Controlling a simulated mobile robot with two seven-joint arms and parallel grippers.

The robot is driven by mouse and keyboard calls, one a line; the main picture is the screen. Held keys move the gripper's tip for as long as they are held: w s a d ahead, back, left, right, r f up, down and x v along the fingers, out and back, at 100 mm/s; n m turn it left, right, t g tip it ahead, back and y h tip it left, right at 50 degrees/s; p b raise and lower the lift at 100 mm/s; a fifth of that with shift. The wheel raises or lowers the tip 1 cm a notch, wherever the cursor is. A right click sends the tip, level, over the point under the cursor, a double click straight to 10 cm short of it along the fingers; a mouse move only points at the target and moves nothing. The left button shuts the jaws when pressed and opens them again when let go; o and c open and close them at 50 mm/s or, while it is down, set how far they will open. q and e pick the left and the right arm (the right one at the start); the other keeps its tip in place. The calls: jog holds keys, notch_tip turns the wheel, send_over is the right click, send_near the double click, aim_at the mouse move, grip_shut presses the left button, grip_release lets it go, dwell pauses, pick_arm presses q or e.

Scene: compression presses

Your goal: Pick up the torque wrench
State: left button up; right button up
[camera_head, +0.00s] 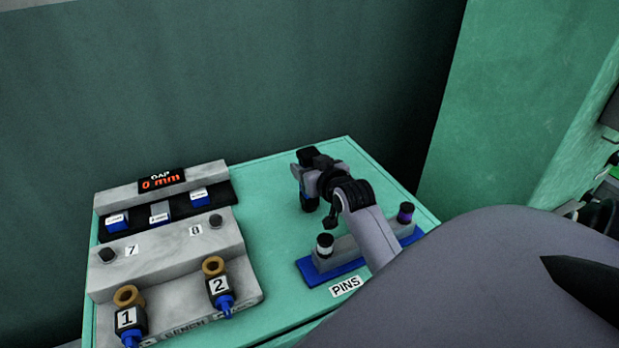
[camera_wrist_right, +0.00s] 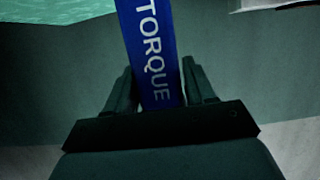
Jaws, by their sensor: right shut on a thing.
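The torque wrench has a blue handle (camera_wrist_right: 153,50) lettered TORQUE, which runs between the two fingers of my right gripper (camera_wrist_right: 158,80) in the right wrist view. The right gripper is shut on it. In the head view the right gripper (camera_head: 309,180) is over the back right part of the green bench top, and the dark wrench (camera_head: 309,203) shows partly around it. I cannot tell whether the wrench touches the bench. My arm hides some of the bench's right side. My left gripper is not in view.
A grey fixture (camera_head: 178,252) with a red "0 mm" display stands on the left of the bench (camera_head: 272,205). It holds tools marked 1 (camera_head: 127,318) and 2 (camera_head: 219,286). A blue-based pin holder (camera_head: 335,267), labelled PINS, is near the gripper. A dark green wall stands behind.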

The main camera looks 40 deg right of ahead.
jog(key=shift+r, duration=0.35)
notch_tip(320, 180, up, 20)
jog(key=shift+f, duration=0.2)
dwell(0.3)
dwell(1.0)
